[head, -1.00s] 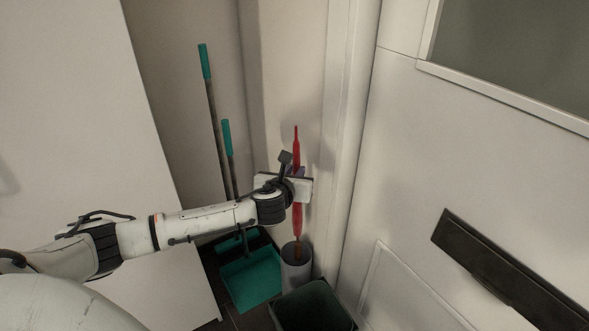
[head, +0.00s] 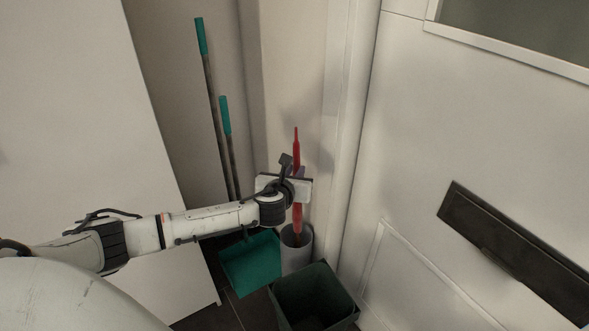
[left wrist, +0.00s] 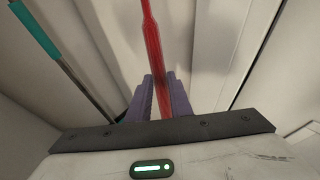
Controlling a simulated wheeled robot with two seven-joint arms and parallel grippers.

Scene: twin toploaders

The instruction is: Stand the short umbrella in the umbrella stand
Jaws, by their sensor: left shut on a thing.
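The short red umbrella (head: 297,217) is upright in my left gripper (head: 297,174), which is shut around its shaft. In the left wrist view the red umbrella (left wrist: 152,40) runs between the two purple-grey fingers of the gripper (left wrist: 160,82). The umbrella stand (head: 297,258) is a pale round cylinder on the floor, directly below the gripper. The umbrella's lower end overlaps the stand's mouth in the head view. How deep it reaches is hard to tell. My right gripper is not in view.
A dark green bin (head: 312,292) stands just in front of the umbrella stand. A teal dustpan (head: 251,264) and two teal-handled poles (head: 201,38) are to the left. Walls close in behind, and a white door with a dark letter slot (head: 515,250) is at right.

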